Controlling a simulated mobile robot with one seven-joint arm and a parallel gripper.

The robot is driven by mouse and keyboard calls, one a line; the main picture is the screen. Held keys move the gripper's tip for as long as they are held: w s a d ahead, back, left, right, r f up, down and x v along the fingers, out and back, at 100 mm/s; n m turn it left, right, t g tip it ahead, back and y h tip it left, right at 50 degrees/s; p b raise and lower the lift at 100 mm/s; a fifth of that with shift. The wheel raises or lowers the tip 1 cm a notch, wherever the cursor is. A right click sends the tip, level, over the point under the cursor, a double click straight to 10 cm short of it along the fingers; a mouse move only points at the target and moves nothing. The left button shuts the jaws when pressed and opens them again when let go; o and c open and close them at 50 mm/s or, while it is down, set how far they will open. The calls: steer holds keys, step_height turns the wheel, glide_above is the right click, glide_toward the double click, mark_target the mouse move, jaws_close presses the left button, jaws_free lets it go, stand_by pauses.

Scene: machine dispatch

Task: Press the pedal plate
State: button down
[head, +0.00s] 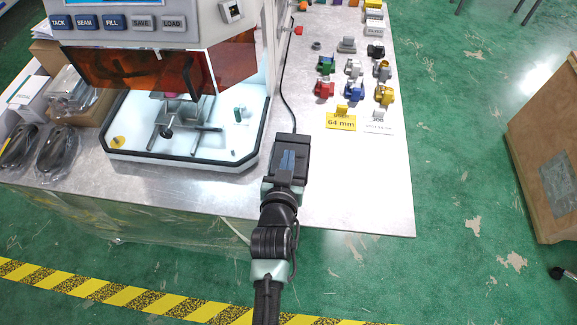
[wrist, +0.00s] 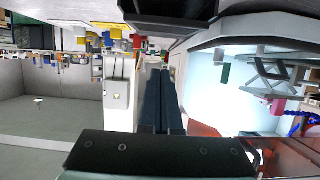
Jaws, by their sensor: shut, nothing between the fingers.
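The pedal is a black box (head: 294,142) on the metal bench, just right of the machine's front corner, with a black cable running back from it. My gripper (head: 288,153) is over the pedal, with its dark blue-grey fingers shut and empty. The gripper and fingers hide much of the pedal plate. In the wrist view, the shut fingers (wrist: 158,75) run up the middle, and a dark block (wrist: 170,12), apparently the pedal, shows at the top edge. I cannot tell whether the fingertips touch the plate or whether it is pressed.
The welding machine (head: 130,25), with an orange shield and a lit white chamber, stands left of the pedal. Coloured valve parts (head: 354,90) and a yellow "64 mm" card (head: 341,122) lie to the right. The bench's front right is clear. A wooden cabinet (head: 550,150) stands beyond.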

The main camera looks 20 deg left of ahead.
steer(key=shift+w+f+b, duration=0.1)
steer(key=shift+f+b, duration=0.2)
steer(key=shift+f, duration=1.8)
